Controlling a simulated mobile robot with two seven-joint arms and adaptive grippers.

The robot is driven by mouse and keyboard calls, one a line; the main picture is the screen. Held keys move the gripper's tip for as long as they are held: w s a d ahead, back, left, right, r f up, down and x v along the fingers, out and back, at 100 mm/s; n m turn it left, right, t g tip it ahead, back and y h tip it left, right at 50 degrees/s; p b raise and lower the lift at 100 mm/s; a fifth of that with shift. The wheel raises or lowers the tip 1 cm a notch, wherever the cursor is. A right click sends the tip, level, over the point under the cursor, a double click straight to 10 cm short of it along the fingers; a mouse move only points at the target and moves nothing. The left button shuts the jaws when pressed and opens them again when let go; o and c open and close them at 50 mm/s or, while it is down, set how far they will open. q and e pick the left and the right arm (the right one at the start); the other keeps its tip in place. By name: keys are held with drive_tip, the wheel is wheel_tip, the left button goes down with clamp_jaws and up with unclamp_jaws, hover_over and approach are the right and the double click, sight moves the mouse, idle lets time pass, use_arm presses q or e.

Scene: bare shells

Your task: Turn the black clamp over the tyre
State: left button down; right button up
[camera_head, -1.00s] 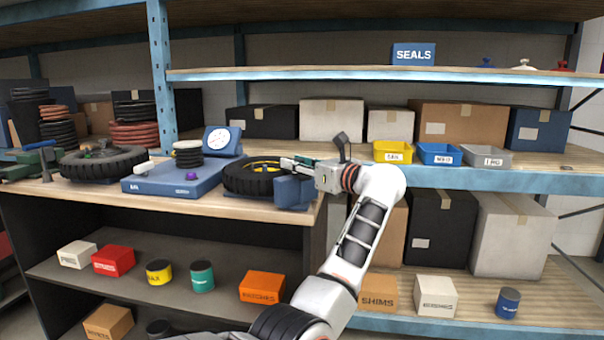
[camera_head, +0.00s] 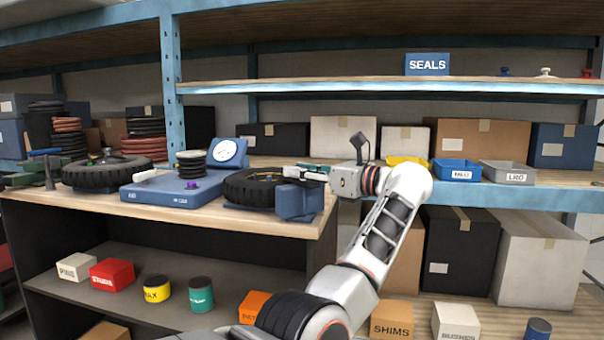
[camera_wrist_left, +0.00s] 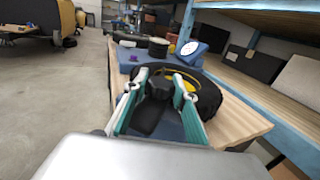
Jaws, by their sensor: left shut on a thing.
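The black tyre (camera_head: 240,190) with a yellow hub lies flat at the right end of the bench top, by a blue block-shaped stand (camera_head: 300,204). It also shows in the left wrist view (camera_wrist_left: 208,97), just beyond my fingers. My left gripper (camera_head: 291,172) reaches in from the right, low over the tyre's right side. In the left wrist view its teal, white-tipped fingers (camera_wrist_left: 160,84) stand on either side of a black piece, seemingly the black clamp (camera_wrist_left: 150,115), and are shut on it. The clamp's far end is hard to make out against the tyre. My right gripper is out of view.
A blue scale (camera_head: 175,190) with a round dial stands left of the tyre, with dark rings on it. Another tyre (camera_head: 105,175) lies farther left. Yellow, blue (camera_head: 456,170) and grey bins stand on the shelf at the right, behind my arm.

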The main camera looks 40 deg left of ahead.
use_arm(q)
drive_tip(key=c, duration=1.6)
unclamp_jaws()
drive_tip(key=shift+d, duration=3.75)
